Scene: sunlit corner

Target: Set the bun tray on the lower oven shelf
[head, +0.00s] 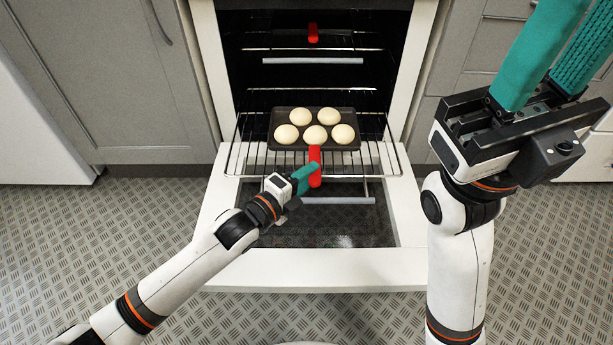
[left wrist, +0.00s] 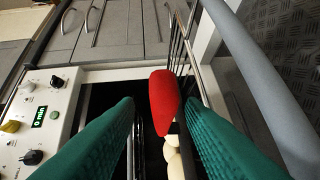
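The dark bun tray (head: 345,111) carries several pale buns and appears to lie level on a wire oven shelf (head: 238,160), which reaches out over the lowered door. Its red handle (head: 315,165) points toward me. My left gripper (head: 303,175) is at this handle. In the left wrist view the red handle (left wrist: 164,100) lies between the teal fingertips (left wrist: 160,108), nearer the right finger, with a clear gap to the left one. My right gripper (head: 563,65) is raised at the upper right, empty, its teal fingers apart.
The oven door (head: 412,215) is folded down in front. Another red piece (head: 313,33) and a grey bar (head: 312,60) show inside the dark oven. Grey cabinets (head: 125,80) flank it. Control knobs (left wrist: 32,157) show in the left wrist view. The patterned floor (head: 540,270) is clear.

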